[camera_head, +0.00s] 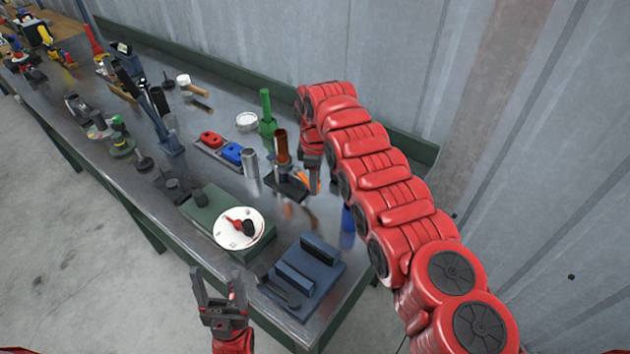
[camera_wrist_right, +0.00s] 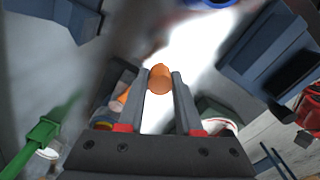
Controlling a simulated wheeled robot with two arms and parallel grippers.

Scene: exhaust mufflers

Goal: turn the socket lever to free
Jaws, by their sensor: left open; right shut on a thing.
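My right gripper (camera_head: 314,182) reaches down over the bench beside a dark stand (camera_head: 287,185) holding an upright brown tube (camera_head: 281,147). Its two fingers are shut on an orange, rounded lever end (camera_wrist_right: 160,79), seen between the tips in the right wrist view. In the head view only a little orange (camera_head: 302,178) shows, the rest hidden behind my gripper. I cannot tell from these views which way the lever is turned. My left gripper (camera_head: 217,281) is open and empty in front of the bench's near edge.
A green box with a white dial and red pointer (camera_head: 228,229) stands near the front edge. A blue slotted block (camera_head: 299,277) is at the near right corner. A grey cylinder (camera_head: 250,170) and a green-handled tool (camera_head: 266,115) stand close to the dark stand.

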